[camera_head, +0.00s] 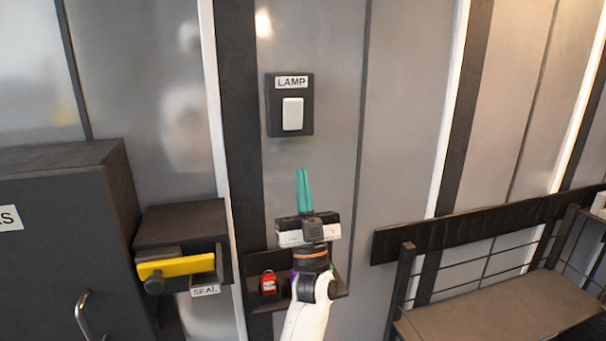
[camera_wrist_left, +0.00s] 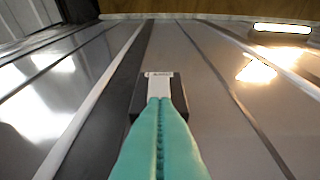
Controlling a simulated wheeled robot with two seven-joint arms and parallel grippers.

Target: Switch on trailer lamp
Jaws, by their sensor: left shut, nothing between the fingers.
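The lamp switch (camera_head: 292,114) is a white rocker on a dark plate labelled LAMP, fixed to the grey metal wall. My left gripper (camera_head: 304,172) is shut and empty, its teal fingers pointing up just below the switch plate in the head view. In the left wrist view the shut fingers (camera_wrist_left: 158,104) stand in front of the dark switch plate (camera_wrist_left: 141,98). I cannot tell whether the fingertips touch anything. My right gripper is not in view.
A dark cabinet (camera_head: 60,240) stands at the left, beside a box labelled SEAL with a yellow handle (camera_head: 178,266). A red padlock-like item (camera_head: 268,282) sits on a small shelf behind my left arm. A brown bench (camera_head: 500,308) is at the right. The wall around the switch is clear.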

